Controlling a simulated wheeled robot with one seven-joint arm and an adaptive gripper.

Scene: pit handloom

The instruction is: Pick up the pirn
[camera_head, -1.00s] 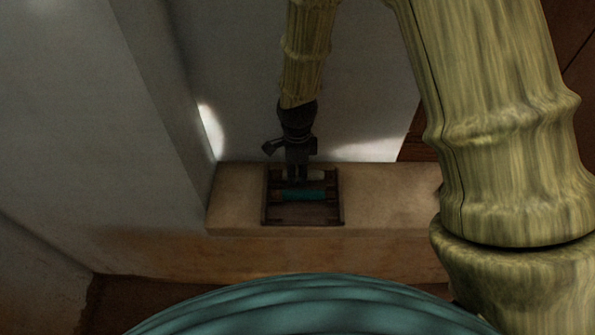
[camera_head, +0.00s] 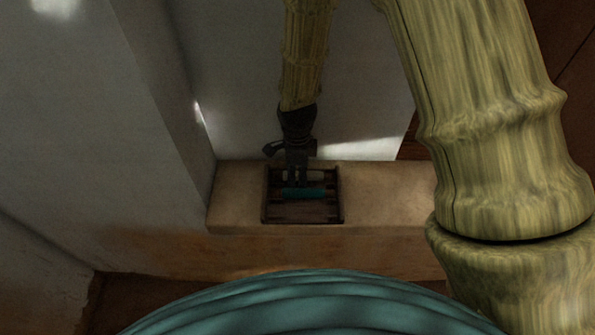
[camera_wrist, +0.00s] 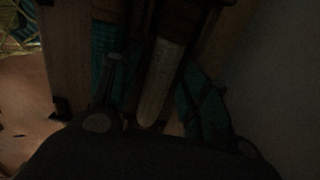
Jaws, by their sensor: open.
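A wooden tray (camera_head: 302,215) sits on the pale ledge and holds pirns lying crosswise. A teal pirn (camera_head: 312,193) lies near its middle, with a pale pirn (camera_head: 318,177) behind it. My gripper (camera_head: 297,184) points down into the tray, its fingers open and overlapping the pirns. In the dark wrist view, the pale pirn (camera_wrist: 158,82) lies between my open fingers (camera_wrist: 160,78). A teal pirn (camera_wrist: 98,55) lies beside the left finger. More teal shows by the right finger; I cannot tell what it is. I cannot tell whether the fingers touch any pirn.
The ledge (camera_head: 385,190) is bare to the right of the tray. A grey wall (camera_head: 365,90) rises close behind it, and a wall corner (camera_head: 180,110) stands to the left. A large teal rounded form (camera_head: 310,300) fills the bottom of the head view.

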